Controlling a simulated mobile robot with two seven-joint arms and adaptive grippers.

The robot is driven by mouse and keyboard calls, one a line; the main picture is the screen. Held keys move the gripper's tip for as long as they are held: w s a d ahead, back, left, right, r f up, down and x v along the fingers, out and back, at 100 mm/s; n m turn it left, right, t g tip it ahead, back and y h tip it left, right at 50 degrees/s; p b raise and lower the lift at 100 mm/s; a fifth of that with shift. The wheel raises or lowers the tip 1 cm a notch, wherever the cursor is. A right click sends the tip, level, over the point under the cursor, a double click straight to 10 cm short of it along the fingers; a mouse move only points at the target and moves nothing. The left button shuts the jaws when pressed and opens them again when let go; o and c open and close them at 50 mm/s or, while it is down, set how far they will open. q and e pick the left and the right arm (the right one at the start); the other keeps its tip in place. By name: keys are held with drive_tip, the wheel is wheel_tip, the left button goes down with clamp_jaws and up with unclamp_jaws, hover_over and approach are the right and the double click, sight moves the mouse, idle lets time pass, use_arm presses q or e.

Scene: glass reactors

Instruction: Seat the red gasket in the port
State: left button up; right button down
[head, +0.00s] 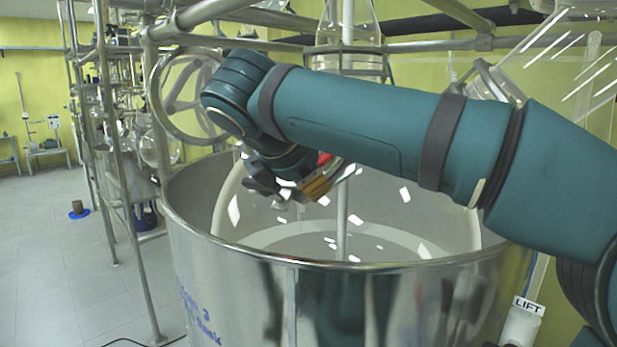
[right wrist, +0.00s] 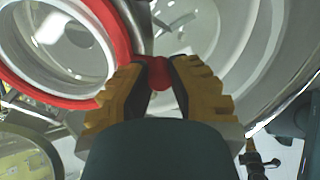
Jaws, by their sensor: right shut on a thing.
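The red gasket (right wrist: 160,74) is a large ring with a tab, seen in the right wrist view. Its ring curves around a round, glass-like opening (right wrist: 62,35) at upper left, perhaps the port. I cannot tell whether the ring touches its rim. My right gripper (right wrist: 158,66) is shut on the gasket's tab with its yellow-backed, dark-padded fingers. In the head view the right gripper (head: 318,186) hangs over the steel vessel, and only a small red patch of the gasket (head: 325,158) shows; my arm hides the rest. My left gripper is out of view.
The wide steel vessel (head: 240,270) has a raised rim below my right arm. Metal frame poles (head: 112,150) stand at left and rails cross above. A glass column (head: 345,30) rises behind my arm. The floor (head: 50,250) at left is mostly clear.

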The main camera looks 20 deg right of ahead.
drive_tip(key=shift+d, duration=0.1)
idle(0.3)
drive_tip(key=c, duration=0.9)
unclamp_jaws()
drive_tip(key=v, duration=1.2)
drive_tip(key=shift+f, duration=0.1)
